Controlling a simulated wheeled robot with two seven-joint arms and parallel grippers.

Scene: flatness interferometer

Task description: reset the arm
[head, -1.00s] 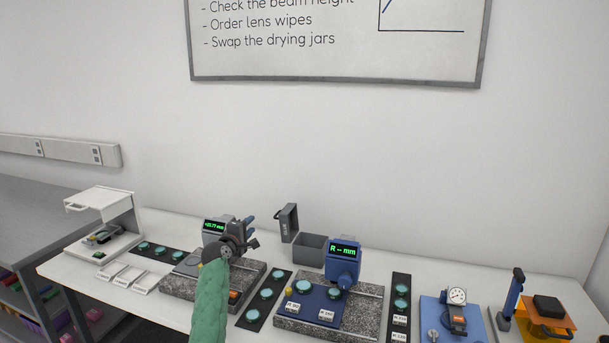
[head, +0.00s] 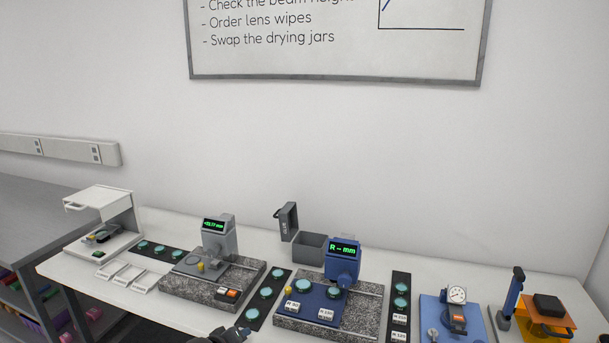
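The tip of my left gripper (head: 228,335) shows at the bottom edge of the head view, in front of the table's near edge. Only a small dark part of it is visible, and most of it is cut off by the frame. I cannot tell whether its fingers are open or shut, and I see nothing held. It is apart from the grey gauge (head: 217,240) on its granite base. My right gripper is not in view.
A blue gauge (head: 342,262) reading "R -- mm" stands on a second granite base. Dark strips with teal discs (head: 265,293) lie between the stations. A grey open bin (head: 310,249) stands behind. A white hooded unit (head: 104,215) is at left, a dial gauge (head: 457,295) at right.

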